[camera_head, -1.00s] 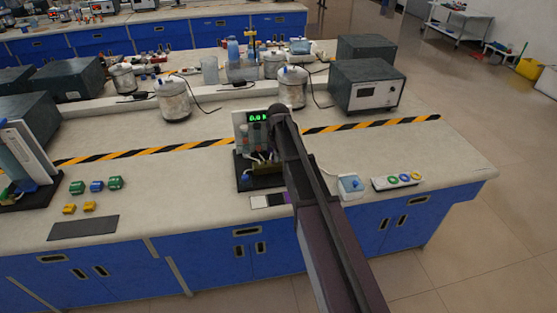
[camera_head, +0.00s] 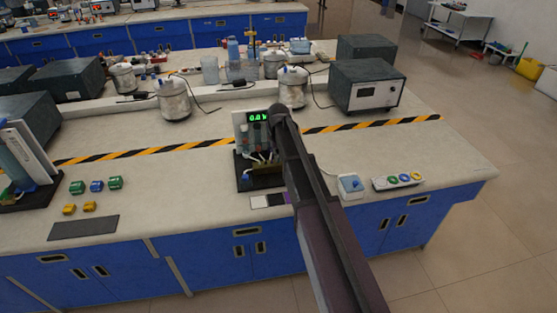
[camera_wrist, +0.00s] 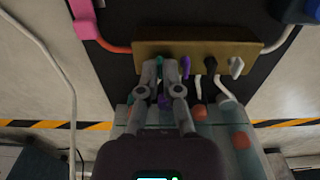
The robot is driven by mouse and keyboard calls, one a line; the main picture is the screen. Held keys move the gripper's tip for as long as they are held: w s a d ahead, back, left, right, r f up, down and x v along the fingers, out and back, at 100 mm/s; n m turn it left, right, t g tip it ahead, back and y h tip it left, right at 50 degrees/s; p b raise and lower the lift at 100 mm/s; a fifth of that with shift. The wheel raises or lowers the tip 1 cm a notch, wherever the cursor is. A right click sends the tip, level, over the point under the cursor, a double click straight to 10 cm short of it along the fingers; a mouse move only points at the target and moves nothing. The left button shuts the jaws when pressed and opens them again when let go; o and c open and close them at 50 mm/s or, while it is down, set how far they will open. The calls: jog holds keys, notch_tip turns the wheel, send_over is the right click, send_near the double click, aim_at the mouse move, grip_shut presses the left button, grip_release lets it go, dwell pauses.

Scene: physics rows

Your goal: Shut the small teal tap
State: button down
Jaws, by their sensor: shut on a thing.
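The small teal tap (camera_wrist: 159,61) sits at the left end of a row of taps on a brass block (camera_wrist: 200,47) in the wrist view. My gripper (camera_wrist: 160,68) is closed around it, with one finger on each side, and the fingers hide most of the tap. A purple tap (camera_wrist: 186,68) stands close beside the right finger. A black tap (camera_wrist: 210,64) and a white tap (camera_wrist: 236,67) are further right. In the head view, the brass block (camera_head: 266,172) shows low on the bench rig, and my arm covers the gripper and the taps.
The rig has a green-lit display (camera_head: 258,117) and a dark base (camera_head: 244,184). A pink part (camera_wrist: 86,20) and an orange tube (camera_wrist: 114,47) lie left of the block. A blue-knobbed box (camera_head: 350,187) and a strip of coloured rings (camera_head: 397,182) stand right of my arm.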

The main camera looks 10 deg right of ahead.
jog(key=c, duration=1.1)
grip_release()
jog(key=shift+c, duration=0.2)
jog(key=shift+r, duration=0.15)
jog(key=shift+r+p, duration=3.4)
jog(key=shift+p, duration=0.15)
jog(key=s, duration=2.6)
jog(key=shift+m, duration=0.3)
jog(key=shift+s, duration=0.1)
